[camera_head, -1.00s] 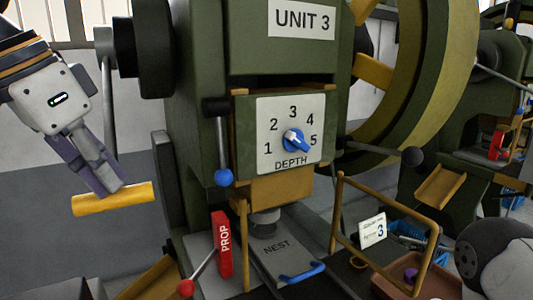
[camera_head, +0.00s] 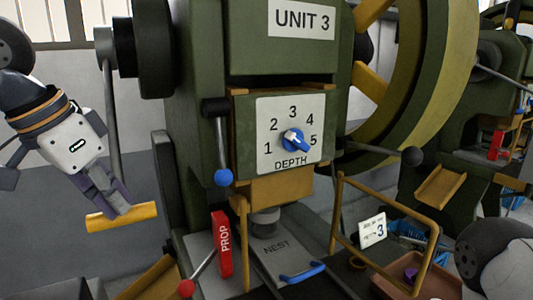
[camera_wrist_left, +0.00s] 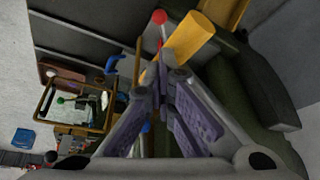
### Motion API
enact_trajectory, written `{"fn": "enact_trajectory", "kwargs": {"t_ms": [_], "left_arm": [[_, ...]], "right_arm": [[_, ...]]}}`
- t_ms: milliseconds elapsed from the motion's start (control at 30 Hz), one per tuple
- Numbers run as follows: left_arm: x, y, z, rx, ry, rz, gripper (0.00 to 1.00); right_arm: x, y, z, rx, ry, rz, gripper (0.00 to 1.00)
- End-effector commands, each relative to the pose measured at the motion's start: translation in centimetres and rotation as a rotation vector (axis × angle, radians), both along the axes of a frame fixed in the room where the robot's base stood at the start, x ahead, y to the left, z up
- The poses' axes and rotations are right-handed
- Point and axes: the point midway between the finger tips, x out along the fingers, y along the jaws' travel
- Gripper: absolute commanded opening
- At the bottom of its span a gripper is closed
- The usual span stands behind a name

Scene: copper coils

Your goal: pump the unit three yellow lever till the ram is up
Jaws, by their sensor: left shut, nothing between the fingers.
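The yellow lever's thick bar (camera_head: 140,213) sticks out left of the green UNIT 3 press (camera_head: 190,130), tilted slightly. My left gripper (camera_head: 118,209) is shut and empty, its fingertips at the top of the bar and seemingly touching it. In the left wrist view the yellow bar (camera_wrist_left: 190,38) lies just beyond the closed fingertips (camera_wrist_left: 168,78). Under the press head, an ochre block (camera_head: 275,189) sits above a short grey cylinder (camera_head: 265,217) over the NEST plate (camera_head: 275,257). Which part is the ram I cannot tell. My right gripper is not in view.
A red PROP block (camera_head: 222,245) and a red-knobbed rod (camera_head: 187,288) stand below the head. A blue-knobbed lever (camera_head: 223,177) hangs at its left; the blue DEPTH dial (camera_head: 296,140) is in front. A yellow guard frame (camera_head: 338,215) and a brown tray (camera_head: 400,284) are at right.

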Motion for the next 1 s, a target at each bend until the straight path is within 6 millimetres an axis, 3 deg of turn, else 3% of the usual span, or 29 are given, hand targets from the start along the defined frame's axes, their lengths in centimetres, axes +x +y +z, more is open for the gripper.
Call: {"fn": "enact_trajectory", "kwargs": {"t_ms": [267, 500, 900, 1000], "left_arm": [[0.1, 0.1, -0.5, 0.002, 0.010, 0.001, 0.00], [1.5, 1.0, -2.5, 0.002, 0.010, 0.001, 0.00], [-0.1, 0.0, -0.1, 0.002, 0.007, 0.001, 0.00], [-0.8, -0.5, 1.3, 0.002, 0.005, 0.000, 0.00]], "right_arm": [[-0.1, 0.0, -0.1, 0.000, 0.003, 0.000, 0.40], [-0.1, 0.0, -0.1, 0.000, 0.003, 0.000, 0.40], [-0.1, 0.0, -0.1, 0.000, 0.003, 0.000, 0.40], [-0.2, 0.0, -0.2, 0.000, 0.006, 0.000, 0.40]]}}
